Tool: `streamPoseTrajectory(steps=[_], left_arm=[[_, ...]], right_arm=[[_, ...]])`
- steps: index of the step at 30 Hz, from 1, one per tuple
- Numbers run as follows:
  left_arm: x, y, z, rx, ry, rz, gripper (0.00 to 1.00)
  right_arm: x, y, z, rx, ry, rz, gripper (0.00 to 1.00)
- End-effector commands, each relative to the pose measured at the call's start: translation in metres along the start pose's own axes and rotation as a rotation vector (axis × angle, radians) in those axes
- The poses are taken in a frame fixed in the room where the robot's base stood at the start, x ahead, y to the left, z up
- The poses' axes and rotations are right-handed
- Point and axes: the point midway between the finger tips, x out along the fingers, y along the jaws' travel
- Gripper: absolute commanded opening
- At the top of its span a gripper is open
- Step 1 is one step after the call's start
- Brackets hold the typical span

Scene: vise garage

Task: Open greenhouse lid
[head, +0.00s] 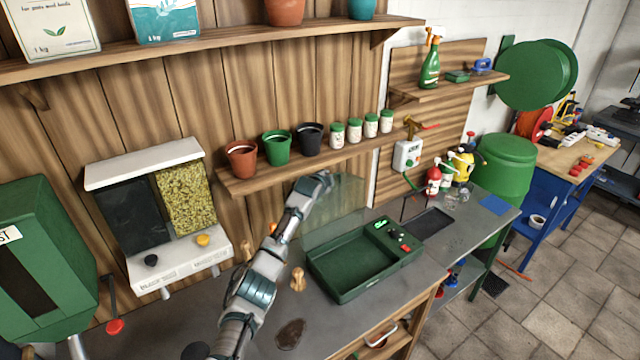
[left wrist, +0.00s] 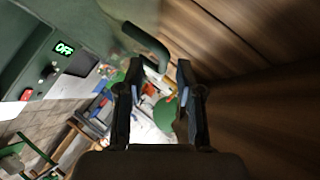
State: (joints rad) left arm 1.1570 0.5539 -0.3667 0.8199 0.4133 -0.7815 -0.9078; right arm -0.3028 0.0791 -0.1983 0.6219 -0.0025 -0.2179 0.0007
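The greenhouse is a dark green tray (head: 350,272) on the grey bench, with its inside uncovered. Its clear lid (head: 345,207) stands raised at the tray's back edge, near the wooden wall. My left gripper (head: 322,183) is up by the raised lid, partly hidden by my own arm. In the left wrist view its two fingers (left wrist: 158,75) are apart. A dark green curved handle (left wrist: 149,44) lies at the fingertips; I cannot tell whether they touch it. The control panel reads OFF (left wrist: 64,48). My right gripper is not in view.
Pots (head: 276,147) and several green-capped jars (head: 354,130) stand on the shelf behind. A seed dispenser (head: 165,215) is at the left. A wooden figure-like piece (head: 298,279) and a dark soil patch (head: 290,334) lie left of the tray.

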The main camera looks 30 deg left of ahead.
Motion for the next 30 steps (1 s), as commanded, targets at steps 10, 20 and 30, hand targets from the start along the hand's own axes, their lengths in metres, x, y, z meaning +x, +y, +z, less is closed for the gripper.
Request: streamPoseTrajectory(steps=[10, 20, 30], left_arm=[[-0.054, -0.001, 0.001, 0.000, 0.000, -0.001, 0.36], [-0.081, -0.001, 0.001, -0.003, 0.000, 0.001, 0.36], [-0.082, -0.001, 0.002, -0.005, 0.001, 0.002, 0.36]], right_arm=[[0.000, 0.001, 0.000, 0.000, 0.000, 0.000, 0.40], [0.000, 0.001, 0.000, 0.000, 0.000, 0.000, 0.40], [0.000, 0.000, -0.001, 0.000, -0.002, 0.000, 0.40]])
